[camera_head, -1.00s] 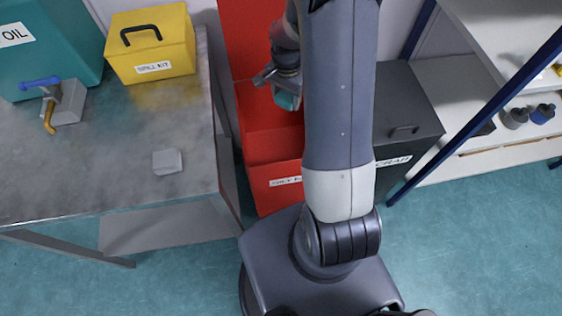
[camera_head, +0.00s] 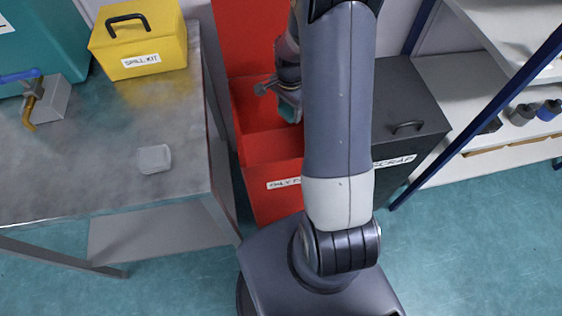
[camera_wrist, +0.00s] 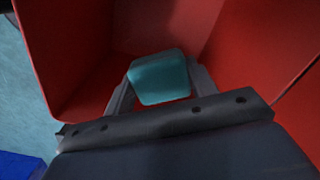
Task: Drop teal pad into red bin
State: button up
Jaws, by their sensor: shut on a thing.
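The teal pad (camera_wrist: 160,78) is held between the two fingers of my gripper (camera_wrist: 161,88) in the wrist view. In the head view, the pad (camera_head: 289,110) hangs from my gripper (camera_head: 286,98), partly hidden by my arm. The red bin (camera_head: 272,150) stands open behind my base, its red lid raised at the back. The gripper and pad are over the bin's opening. In the wrist view, the red walls of the bin (camera_wrist: 75,60) rise around the pad. I cannot tell how deep the pad sits relative to the rim.
A grey table (camera_head: 100,185) stands to the left with a yellow spill kit box (camera_head: 140,45), a light grey block (camera_head: 154,159) and a teal oil tank (camera_head: 50,35). A black scrap bin (camera_head: 410,115) adjoins on the right. White shelves (camera_head: 480,100) stand farther right.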

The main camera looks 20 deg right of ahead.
jog(key=o, duration=1)
jog(key=shift+o, duration=0.2)
jog(key=shift+r, duration=0.15)
notch_tip(320, 180, up, 11)
jog(key=shift+f+p, duration=0.2)
jog(key=shift+p, duration=0.2)
notch_tip(320, 180, down, 11)
jog(key=shift+r+b, duration=0.1)
jog(key=shift+b, duration=0.25)
notch_tip(320, 180, up, 4)
jog(key=p, duration=0.2)
jog(key=shift+f+p, duration=0.2)
jog(key=shift+p, duration=0.2)
jog(key=shift+r+p, duration=0.55)
jog(key=shift+r, duration=0.3)
